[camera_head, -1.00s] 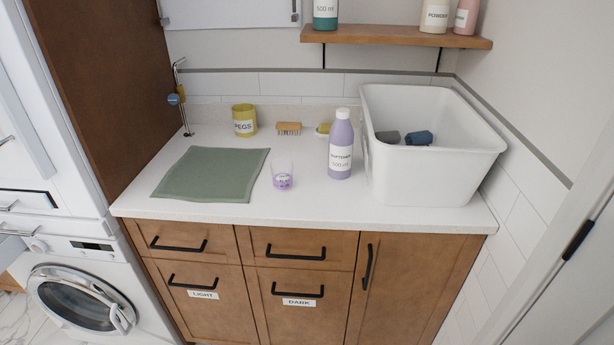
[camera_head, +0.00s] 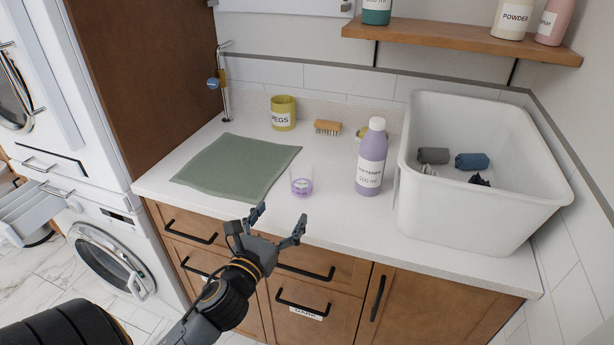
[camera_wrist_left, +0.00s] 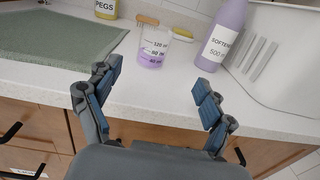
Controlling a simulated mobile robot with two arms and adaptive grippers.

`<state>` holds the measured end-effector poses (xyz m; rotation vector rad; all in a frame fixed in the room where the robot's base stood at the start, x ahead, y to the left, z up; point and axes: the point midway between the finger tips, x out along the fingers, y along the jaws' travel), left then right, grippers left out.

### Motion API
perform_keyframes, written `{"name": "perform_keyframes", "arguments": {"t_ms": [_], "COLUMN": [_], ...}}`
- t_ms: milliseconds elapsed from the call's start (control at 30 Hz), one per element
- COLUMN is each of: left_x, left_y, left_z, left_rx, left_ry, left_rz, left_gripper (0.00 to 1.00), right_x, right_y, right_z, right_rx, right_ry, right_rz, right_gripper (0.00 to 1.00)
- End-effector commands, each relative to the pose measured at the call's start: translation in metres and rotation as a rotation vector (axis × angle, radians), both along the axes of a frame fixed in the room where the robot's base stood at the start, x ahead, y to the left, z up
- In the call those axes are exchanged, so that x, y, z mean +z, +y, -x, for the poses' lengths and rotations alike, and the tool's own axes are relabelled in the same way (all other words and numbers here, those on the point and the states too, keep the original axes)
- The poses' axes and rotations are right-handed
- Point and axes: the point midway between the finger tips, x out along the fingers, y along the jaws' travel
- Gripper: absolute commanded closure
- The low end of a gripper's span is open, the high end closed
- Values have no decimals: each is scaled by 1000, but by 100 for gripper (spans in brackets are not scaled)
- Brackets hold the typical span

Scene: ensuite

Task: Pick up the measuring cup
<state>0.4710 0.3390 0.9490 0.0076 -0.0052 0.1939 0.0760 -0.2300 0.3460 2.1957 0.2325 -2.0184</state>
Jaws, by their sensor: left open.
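The measuring cup (camera_head: 302,181) is a small clear cup with purple liquid at its bottom. It stands upright on the white countertop between the green mat and the purple softener bottle. In the left wrist view the cup (camera_wrist_left: 154,50) shows its printed scale, beyond the fingers and roughly midway between them. My left gripper (camera_head: 279,222) is open and empty, at the counter's front edge, short of the cup and not touching it. In the left wrist view its two blue-padded fingers (camera_wrist_left: 157,95) are spread apart. My right gripper is not in view.
The softener bottle (camera_head: 371,158) stands right of the cup, beside a large white tub (camera_head: 480,215). A green mat (camera_head: 235,165) lies to the left. A yellow pegs pot (camera_head: 283,113) and a brush (camera_head: 327,127) are behind. The counter in front of the cup is clear.

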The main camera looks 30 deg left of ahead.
Motion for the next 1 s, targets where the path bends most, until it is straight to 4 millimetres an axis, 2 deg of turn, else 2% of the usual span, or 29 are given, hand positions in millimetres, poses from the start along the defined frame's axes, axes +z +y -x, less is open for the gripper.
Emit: {"name": "perform_keyframes", "arguments": {"t_ms": [133,267,400,533,667,867,1000], "left_x": [2,3,2,1,3,14,10], "left_y": [4,9,14,17,19,32,34], "left_z": [-17,-44,-68,-81,-88,-114,-130], "left_rx": [1,1,1,1,0,1,1], "left_ry": [-2,-4,0,0,0,0,0], "left_rz": [2,2,5,5,6,7,9], "left_gripper": [18,18,18,18,18,18,18], "right_x": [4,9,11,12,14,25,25], "right_y": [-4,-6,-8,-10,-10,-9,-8], "right_z": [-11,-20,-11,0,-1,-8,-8], "right_rx": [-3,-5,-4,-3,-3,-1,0], "right_ry": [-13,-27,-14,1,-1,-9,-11], "right_rz": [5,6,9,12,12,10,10], "right_gripper": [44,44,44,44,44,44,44]}}
